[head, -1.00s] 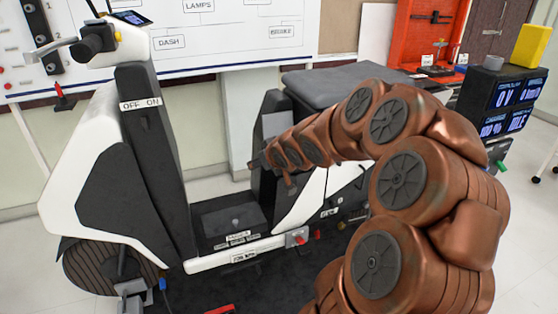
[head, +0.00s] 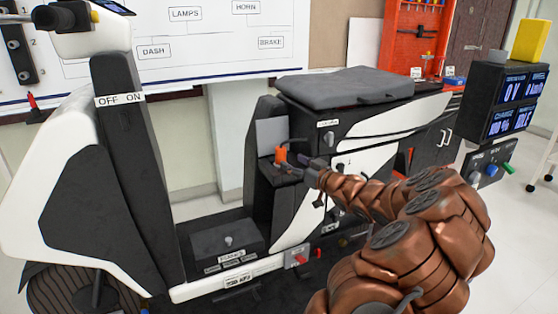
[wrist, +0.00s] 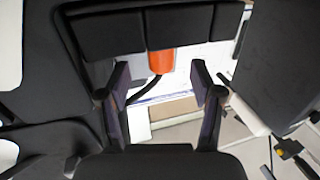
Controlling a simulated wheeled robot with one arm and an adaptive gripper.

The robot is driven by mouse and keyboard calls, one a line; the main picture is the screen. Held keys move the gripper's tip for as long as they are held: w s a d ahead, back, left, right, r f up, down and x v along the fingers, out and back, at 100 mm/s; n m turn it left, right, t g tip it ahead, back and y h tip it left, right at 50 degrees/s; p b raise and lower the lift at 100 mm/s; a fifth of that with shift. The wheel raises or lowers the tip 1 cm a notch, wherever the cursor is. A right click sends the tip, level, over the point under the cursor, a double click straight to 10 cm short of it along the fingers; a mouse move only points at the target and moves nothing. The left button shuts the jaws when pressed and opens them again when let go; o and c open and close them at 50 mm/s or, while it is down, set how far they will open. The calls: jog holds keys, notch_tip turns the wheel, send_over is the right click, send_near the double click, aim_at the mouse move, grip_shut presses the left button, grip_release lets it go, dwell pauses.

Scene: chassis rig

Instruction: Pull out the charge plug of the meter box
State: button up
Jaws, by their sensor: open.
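An orange plug-like piece (head: 281,153) stands at the front of the scooter's seat box, beside a grey panel. In the wrist view the orange piece (wrist: 161,62) shows below a dark block, with a black cable curving from it. My gripper (head: 297,168) is just right of and below it in the head view. In the wrist view its two fingers (wrist: 161,98) are spread, with the orange piece ahead between them, apart from both. The meter box (head: 503,100) stands at the right with lit displays. I cannot tell where the cable ends.
The scooter's white and black front body (head: 65,170) is at the left, with the low footboard box (head: 228,242) in the middle. The seat (head: 345,88) overhangs behind my gripper. A red tool board (head: 415,40) is at the back. Open floor (head: 530,230) lies at the right.

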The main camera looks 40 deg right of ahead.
aim_at(284, 158)
jog(key=shift+w+d+b, duration=0.2)
jog(key=shift+w+b, duration=0.15)
jog(key=shift+w, duration=3)
jog(key=shift+c, duration=0.2)
grip_shut()
